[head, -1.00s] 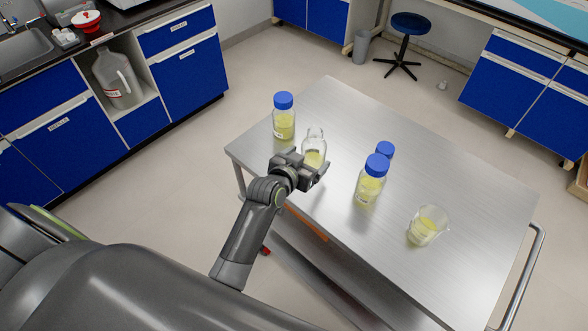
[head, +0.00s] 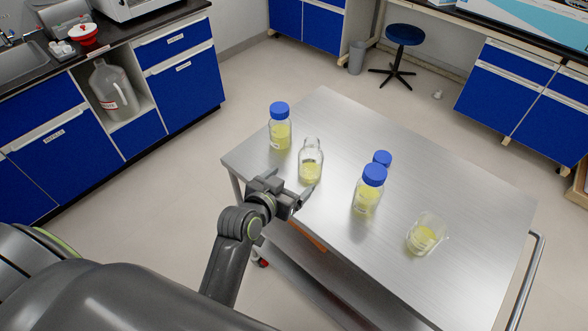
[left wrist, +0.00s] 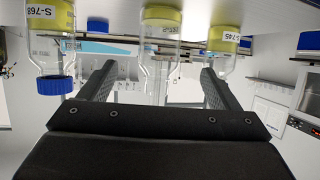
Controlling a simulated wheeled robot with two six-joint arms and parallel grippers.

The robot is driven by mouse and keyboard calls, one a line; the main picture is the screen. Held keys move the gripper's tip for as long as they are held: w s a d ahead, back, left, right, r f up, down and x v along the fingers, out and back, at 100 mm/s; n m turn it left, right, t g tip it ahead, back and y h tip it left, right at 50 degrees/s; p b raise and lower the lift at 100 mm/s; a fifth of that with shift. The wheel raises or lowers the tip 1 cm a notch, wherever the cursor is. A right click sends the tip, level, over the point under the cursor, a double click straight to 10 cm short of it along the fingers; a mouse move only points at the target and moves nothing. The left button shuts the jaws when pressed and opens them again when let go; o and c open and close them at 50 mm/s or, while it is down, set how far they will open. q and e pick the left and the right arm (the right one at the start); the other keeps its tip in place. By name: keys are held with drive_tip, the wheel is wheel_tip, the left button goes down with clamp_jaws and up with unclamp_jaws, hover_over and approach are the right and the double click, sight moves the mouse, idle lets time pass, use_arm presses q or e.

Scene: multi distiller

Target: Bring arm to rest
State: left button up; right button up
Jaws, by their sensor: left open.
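My left gripper (head: 296,188) is open and empty at the near left edge of the metal cart. An uncapped clear bottle (head: 311,162) with a little yellow liquid stands upright on the cart just beyond the fingers, apart from them. In the left wrist view, which is upside down, the gripper (left wrist: 158,88) shows its two fingers spread wide, with the uncapped bottle (left wrist: 160,50) seen between them farther off. My right gripper is out of view.
On the cart (head: 325,235) stand a blue-capped bottle (head: 280,130) at left, two more blue-capped bottles near the middle, the front one (head: 368,195) hiding most of the other, and a beaker (head: 425,236) of yellow liquid at right. The cart's far middle is clear.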

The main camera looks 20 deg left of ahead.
use_arm(q)
drive_tip(key=s+a+f+n+g+y, duration=0.1)
drive_tip(key=s+a+f+g, duration=0.2)
drive_tip(key=s, duration=0.6)
drive_tip(key=s+a+g+y, duration=0.1)
drive_tip(key=s+a+g, duration=0.2)
drive_tip(key=s+a, duration=0.35)
drive_tip(key=s+a+f+n+g+y, duration=0.1)
drive_tip(key=s+a+f+g+y, duration=0.15)
drive_tip(key=s, duration=0.75)
wheel_tip(320, 180, down, 24)
drive_tip(key=a+g+h, duration=0.1)
drive_tip(key=g, duration=0.1)
drive_tip(key=s+d+f+g, duration=0.1)
drive_tip(key=s+f, duration=1.4)
drive_tip(key=f, duration=0.1)
drive_tip(key=shift+s+d+h, duration=0.2)
drive_tip(key=shift+h, duration=0.15)
